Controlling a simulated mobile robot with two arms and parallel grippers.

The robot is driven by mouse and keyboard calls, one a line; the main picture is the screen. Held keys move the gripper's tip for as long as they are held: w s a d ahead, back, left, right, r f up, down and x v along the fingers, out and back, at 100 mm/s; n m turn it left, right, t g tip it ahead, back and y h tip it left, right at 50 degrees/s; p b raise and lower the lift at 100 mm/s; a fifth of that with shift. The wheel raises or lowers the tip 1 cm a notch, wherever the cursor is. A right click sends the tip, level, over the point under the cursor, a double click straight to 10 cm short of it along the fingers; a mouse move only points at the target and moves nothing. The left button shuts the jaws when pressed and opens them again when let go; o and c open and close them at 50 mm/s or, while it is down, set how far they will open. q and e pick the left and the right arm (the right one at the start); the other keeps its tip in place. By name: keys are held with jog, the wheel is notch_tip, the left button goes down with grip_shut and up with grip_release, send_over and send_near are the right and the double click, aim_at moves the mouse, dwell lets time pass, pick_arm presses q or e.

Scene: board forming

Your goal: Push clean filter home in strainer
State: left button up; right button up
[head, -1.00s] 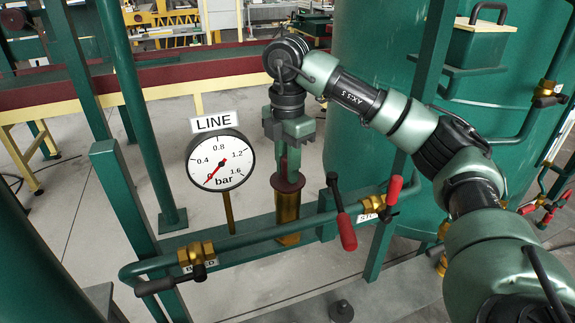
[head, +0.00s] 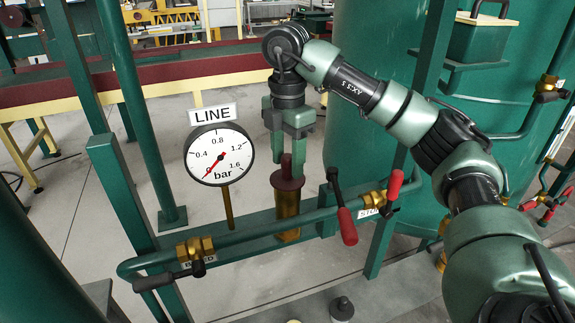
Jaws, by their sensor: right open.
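The filter, with a dark red upright handle (head: 286,168) and round dark red cap (head: 287,182), stands upright in the brass strainer body (head: 288,214). Its lower part is hidden inside the brass; I cannot tell whether the cap sits fully down on the rim. My right gripper (head: 289,160) is open and empty, pointing down just above the cap, with its fingers around the top of the handle or just behind it. My left gripper is not in view.
The LINE gauge (head: 220,154) stands close left of the strainer, its needle near 0. A red-handled lever (head: 346,222) stands close right. A green pipe (head: 245,236) runs in front, with brass valves (head: 195,247). A green tank (head: 375,150) stands behind right.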

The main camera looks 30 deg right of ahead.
notch_tip(320, 180, up, 6)
jog(key=shift+r+p, duration=0.1)
jog(key=shift+p, duration=0.3)
dwell(0.4)
